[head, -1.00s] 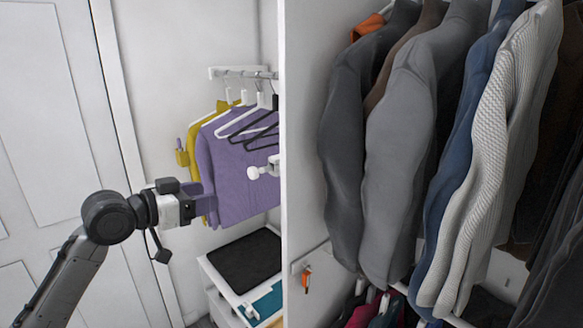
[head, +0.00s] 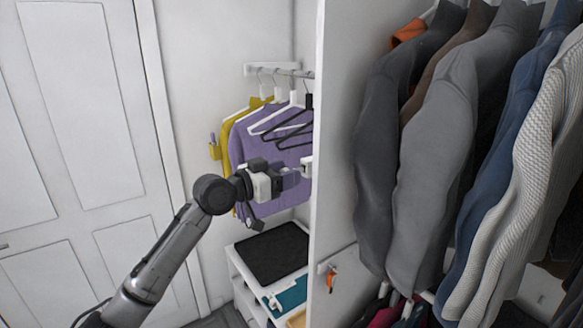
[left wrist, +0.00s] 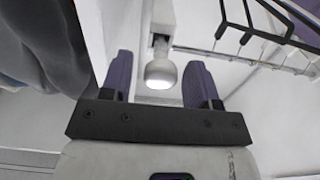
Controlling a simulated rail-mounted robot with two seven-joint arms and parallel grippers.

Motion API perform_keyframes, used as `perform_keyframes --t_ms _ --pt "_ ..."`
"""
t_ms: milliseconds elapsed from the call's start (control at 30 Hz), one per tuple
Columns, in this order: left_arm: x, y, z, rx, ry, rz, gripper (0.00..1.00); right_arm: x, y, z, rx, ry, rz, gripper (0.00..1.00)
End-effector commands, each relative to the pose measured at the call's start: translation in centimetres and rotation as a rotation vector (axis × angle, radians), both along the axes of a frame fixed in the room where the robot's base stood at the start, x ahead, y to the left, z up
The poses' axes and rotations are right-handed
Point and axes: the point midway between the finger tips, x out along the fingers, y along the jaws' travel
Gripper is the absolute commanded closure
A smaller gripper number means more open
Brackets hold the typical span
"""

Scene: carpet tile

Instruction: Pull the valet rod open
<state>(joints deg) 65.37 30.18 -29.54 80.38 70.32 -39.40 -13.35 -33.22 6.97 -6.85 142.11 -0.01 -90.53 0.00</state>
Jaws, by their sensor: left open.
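The valet rod's white knob (head: 306,166) shows at the left face of the white panel in the head view, partly hidden by my left gripper (head: 293,177). The fingers are open, with a visible gap on each side of the knob. My right gripper is in neither view.
A white panel (head: 335,130) divides the closet. Jackets (head: 440,130) hang right of it; purple (head: 262,140) and yellow garments and black hangers hang close behind my gripper. A white drawer unit with a black top (head: 270,253) stands below.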

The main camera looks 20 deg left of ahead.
Motion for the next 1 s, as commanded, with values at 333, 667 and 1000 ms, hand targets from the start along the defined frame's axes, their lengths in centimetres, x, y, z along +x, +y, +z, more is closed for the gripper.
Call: perform_keyframes --t_ms 333,667,1000 --pt "1.7 -1.2 0.0 -0.002 0.001 0.0 0.45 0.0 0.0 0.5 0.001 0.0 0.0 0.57" --pt "1.7 -1.2 0.0 -0.001 0.001 0.0 0.5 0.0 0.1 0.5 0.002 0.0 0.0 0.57" --pt "1.7 -1.2 0.0 -0.001 0.001 0.0 0.82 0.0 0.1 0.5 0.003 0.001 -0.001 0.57"
